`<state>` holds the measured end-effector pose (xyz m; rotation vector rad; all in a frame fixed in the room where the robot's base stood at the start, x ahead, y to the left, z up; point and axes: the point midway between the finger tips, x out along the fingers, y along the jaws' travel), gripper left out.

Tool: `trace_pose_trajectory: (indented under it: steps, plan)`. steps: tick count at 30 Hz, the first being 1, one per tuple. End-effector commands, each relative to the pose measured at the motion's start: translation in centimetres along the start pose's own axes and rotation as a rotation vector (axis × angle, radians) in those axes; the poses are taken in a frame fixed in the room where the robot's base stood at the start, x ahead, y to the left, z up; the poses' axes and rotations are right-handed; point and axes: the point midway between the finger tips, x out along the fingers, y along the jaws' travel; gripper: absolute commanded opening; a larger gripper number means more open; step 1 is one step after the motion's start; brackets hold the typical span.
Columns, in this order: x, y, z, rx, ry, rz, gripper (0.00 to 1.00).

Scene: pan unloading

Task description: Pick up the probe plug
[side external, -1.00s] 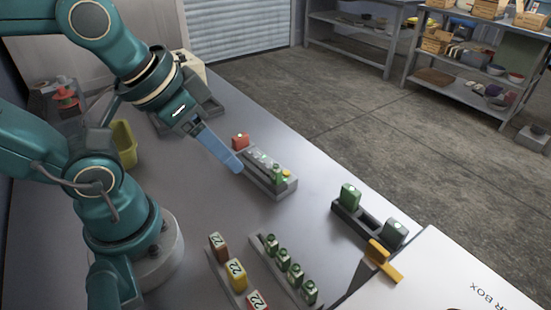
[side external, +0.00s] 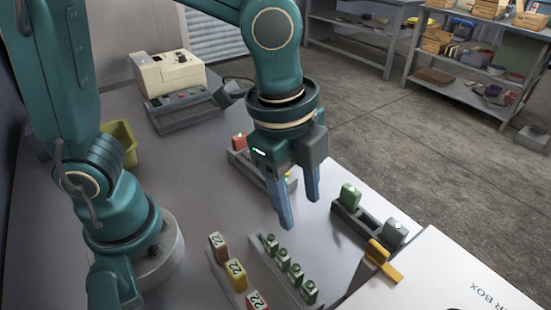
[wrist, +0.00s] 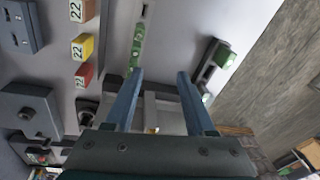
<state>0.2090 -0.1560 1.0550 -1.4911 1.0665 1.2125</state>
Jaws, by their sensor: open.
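My gripper (side external: 300,212) points down with its two blue fingers apart and nothing between them. It hangs above the bench, between the rack of green plugs (side external: 284,262) and the dark holder (side external: 370,226). In the wrist view my gripper (wrist: 160,73) is open, with the green-plug rack (wrist: 138,48) beyond its left fingertip and the dark holder (wrist: 208,66) to the right. The dark holder carries a green block (side external: 350,196) and a grey block (side external: 394,232), with a gap between them. I cannot tell which piece is the probe plug.
Blocks marked 22 (side external: 236,272) stand at the front. A yellow-handled piece (side external: 382,256) is beside the white box (side external: 450,275). A cream device (side external: 168,70) and yellow bin (side external: 122,142) are farther back.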

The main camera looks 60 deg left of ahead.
Motion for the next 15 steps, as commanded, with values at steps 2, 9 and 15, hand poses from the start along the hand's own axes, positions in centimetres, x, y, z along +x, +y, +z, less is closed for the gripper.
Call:
trace_pose_trajectory:
  steps: [2,9,15]
  plan:
    - [1.8,1.2,-1.4,0.095,-0.03,0.053,0.55]
    - [4.5,4.0,-2.7,0.203,-0.09,0.134,0.55]
    - [6.2,4.5,-2.5,0.212,-0.096,0.14,0.55]
